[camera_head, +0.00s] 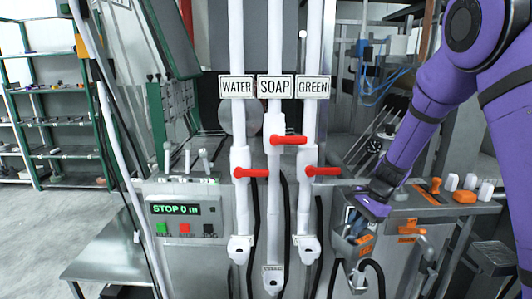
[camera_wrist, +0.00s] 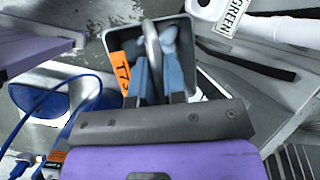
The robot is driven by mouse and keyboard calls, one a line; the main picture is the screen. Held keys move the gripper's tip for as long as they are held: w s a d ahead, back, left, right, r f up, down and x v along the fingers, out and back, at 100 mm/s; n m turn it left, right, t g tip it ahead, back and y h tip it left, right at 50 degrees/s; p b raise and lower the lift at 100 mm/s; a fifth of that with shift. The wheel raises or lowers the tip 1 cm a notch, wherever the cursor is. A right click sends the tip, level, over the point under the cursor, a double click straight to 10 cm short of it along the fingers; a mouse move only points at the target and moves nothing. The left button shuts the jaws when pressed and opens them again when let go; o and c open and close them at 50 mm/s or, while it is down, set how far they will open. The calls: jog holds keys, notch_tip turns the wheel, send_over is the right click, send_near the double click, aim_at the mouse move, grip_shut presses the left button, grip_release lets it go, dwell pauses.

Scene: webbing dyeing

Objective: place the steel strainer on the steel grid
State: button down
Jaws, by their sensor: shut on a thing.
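My gripper (camera_head: 357,222) points down into a small steel box at the right of the machine. In the wrist view its two blue fingers (camera_wrist: 157,72) are shut around a grey curved metal handle, which looks like that of the steel strainer (camera_wrist: 152,42). The fingers and handle are over and partly inside the open box (camera_wrist: 205,75), which bears an orange label. The strainer's lower part is hidden by the fingers and box. I cannot clearly make out the steel grid; a slatted grey part (camera_wrist: 292,162) shows at the wrist view's lower right.
White pipes with red valve handles (camera_head: 289,140) and WATER, SOAP and GREEN signs stand left of my arm. Orange and white knobs (camera_head: 463,193) sit on the bench at right. A blue cable (camera_wrist: 45,110) and a black hose (camera_head: 375,275) are near the box.

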jog(key=d+f+n+g+h, duration=0.2)
jog(key=d+f+n+g, duration=0.2)
jog(key=f+n, duration=0.7)
notch_tip(320, 180, down, 5)
jog(key=shift+w+d+r+n+h, duration=0.15)
jog(key=shift+w+d+n+h, duration=0.2)
jog(key=shift+d, duration=0.3)
